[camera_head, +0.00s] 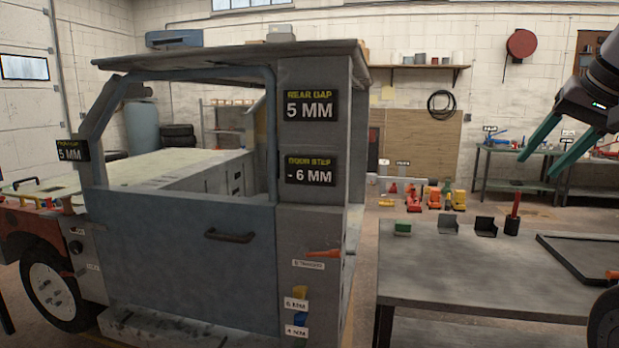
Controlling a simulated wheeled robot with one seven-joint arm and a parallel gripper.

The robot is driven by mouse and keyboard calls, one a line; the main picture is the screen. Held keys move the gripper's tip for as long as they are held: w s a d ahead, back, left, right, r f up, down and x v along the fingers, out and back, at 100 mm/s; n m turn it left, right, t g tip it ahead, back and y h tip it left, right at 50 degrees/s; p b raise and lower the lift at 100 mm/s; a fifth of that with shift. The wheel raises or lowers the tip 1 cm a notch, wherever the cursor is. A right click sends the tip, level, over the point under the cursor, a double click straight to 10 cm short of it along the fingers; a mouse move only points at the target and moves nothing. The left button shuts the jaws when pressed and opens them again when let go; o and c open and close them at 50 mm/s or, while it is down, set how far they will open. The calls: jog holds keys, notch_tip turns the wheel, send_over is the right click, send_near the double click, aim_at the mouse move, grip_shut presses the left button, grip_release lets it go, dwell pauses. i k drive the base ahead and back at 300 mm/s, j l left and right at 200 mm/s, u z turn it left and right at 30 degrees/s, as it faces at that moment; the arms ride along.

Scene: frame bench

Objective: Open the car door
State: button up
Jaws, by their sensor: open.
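The car door (185,265) is a blue-grey panel with an open window frame, set in the side of a grey vehicle body. It looks shut, nearly flush with the rear pillar. A dark bar handle (229,236) sits on its upper right part. My gripper (545,143) is at the upper right, with two green fingers spread apart and nothing between them. It is well to the right of the door and touches nothing that I can see.
A grey workbench (450,275) stands right of the vehicle, with a green block (402,227), dark holders (485,226) and a black tray (585,262). An orange lever (323,254) sticks out of the rear pillar (308,215). A step (160,328) runs below the door.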

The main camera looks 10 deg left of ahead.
aim_at(202, 257)
jog(key=u, duration=1.7)
jog(key=i+l, duration=0.25)
jog(key=l, duration=0.2)
jog(key=i+l+u, duration=0.1)
jog(key=i+l, duration=0.15)
jog(key=l, duration=0.15)
